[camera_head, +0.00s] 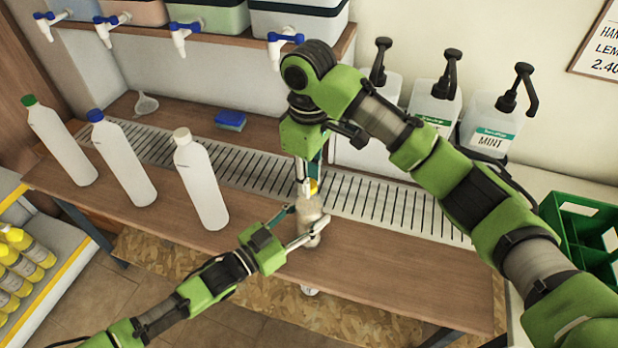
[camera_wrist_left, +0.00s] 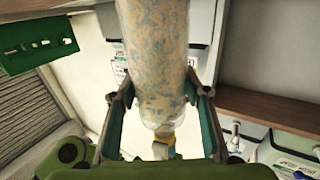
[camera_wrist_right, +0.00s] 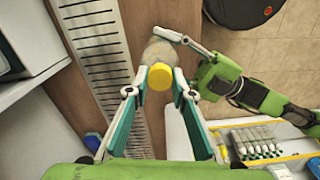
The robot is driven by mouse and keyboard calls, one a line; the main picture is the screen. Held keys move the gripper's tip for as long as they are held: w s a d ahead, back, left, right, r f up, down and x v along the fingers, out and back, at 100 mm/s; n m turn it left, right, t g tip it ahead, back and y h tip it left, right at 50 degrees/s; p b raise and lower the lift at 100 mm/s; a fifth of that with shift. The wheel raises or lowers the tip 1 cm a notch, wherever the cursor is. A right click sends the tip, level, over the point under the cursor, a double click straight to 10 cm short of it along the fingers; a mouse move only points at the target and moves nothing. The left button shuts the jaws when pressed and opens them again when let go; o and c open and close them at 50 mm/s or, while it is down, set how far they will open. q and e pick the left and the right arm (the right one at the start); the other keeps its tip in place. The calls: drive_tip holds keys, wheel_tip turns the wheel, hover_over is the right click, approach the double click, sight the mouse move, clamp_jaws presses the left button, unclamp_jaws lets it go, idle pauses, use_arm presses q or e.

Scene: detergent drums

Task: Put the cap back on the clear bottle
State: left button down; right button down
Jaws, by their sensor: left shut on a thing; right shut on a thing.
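The clear bottle (camera_head: 309,218) is held over the table's front part, mouth up, in my left gripper (camera_head: 304,230), which is shut around its body. In the left wrist view the see-through bottle (camera_wrist_left: 153,55) fills the space between the fingers. The yellow cap (camera_head: 312,186) is between the fingers of my right gripper (camera_head: 308,180), which comes from above. In the right wrist view the cap (camera_wrist_right: 160,76) covers the bottle's mouth from sight, slightly toward the near side of the bottle's shoulder (camera_wrist_right: 163,50). I cannot tell whether the cap touches the neck.
Three white bottles with green, blue and white caps (camera_head: 201,180) stand left on the wooden table (camera_head: 380,275). A slotted drain strip (camera_head: 250,167) crosses behind. A blue sponge (camera_head: 230,120) and pump jugs (camera_head: 490,122) are at the back. A green crate (camera_head: 585,235) is right.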

drive_tip(key=m, duration=1.2)
drive_tip(key=shift+m, duration=0.4)
drive_tip(key=c, duration=1.7)
unclamp_jaws()
wheel_tip(320, 180, up, 12)
use_arm(q)
drive_tip(key=c, duration=1.1)
unclamp_jaws()
drive_tip(key=shift+o, duration=0.2)
